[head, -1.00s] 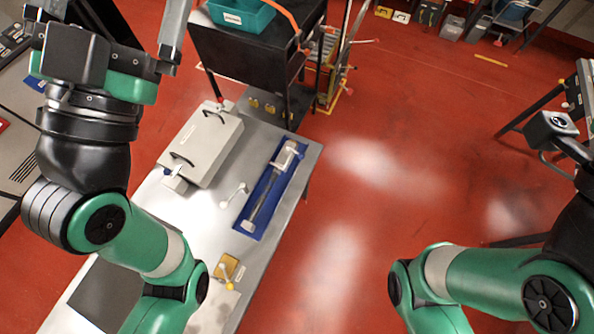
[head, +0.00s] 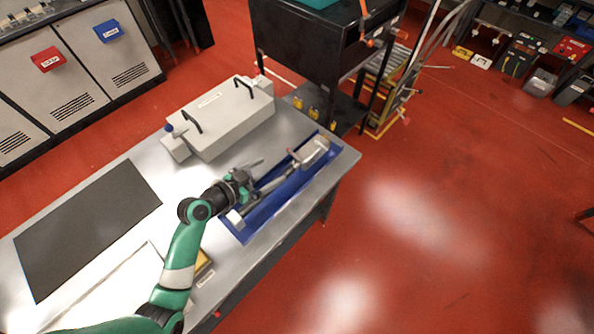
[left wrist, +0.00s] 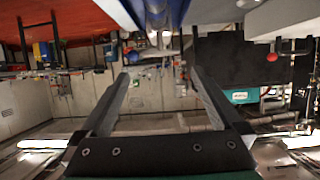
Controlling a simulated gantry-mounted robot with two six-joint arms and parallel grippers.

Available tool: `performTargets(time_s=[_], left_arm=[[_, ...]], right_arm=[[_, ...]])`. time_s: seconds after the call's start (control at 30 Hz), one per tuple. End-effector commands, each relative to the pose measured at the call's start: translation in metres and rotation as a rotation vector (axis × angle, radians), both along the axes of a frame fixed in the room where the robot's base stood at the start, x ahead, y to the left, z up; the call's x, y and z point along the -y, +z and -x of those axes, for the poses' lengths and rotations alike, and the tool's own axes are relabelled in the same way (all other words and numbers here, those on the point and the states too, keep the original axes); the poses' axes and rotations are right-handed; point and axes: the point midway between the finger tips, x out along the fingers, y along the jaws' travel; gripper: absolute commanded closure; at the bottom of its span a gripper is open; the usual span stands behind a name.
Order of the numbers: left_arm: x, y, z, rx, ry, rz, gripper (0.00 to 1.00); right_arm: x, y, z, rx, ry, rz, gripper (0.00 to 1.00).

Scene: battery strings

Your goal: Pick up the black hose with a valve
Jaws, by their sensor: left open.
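A long dark-and-grey item with a pale grey head (head: 314,153) lies in a blue tray (head: 248,232) on the metal table. I cannot tell for sure whether it is the black hose with a valve. My left gripper (head: 258,177) is over the table at the tray's left edge, near the item's lower part, and hides some of it. In the left wrist view my left gripper (left wrist: 158,72) has its fingers apart with nothing held between them. Part of the blue tray and the item shows at the top there, beyond the fingertips. My right gripper is not in view.
A grey case (head: 225,118) with black handles stands on the table left of the tray. A dark mat (head: 88,225) lies at the left. A yellow block (head: 202,268) is partly behind my left arm. A black cart (head: 315,45) stands behind the table.

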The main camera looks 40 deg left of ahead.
Motion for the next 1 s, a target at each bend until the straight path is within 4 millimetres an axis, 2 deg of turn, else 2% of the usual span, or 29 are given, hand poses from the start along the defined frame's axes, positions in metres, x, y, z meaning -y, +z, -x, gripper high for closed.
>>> performTargets(time_s=[0.23,0.5,0.8,1.0], left_arm=[[0.001,-0.019,-0.044,0.001,-0.004,-0.002,0.0],[0.001,-0.023,-0.057,0.001,-0.002,-0.001,0.0],[0.0,-0.038,-0.1,0.001,-0.003,-0.002,0.0],[0.0,-0.037,-0.103,0.001,-0.001,-0.003,0.0]], right_arm=[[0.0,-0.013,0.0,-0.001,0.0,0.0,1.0],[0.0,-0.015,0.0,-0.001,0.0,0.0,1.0],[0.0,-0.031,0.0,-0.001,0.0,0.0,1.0],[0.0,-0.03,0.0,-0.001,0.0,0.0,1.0]])
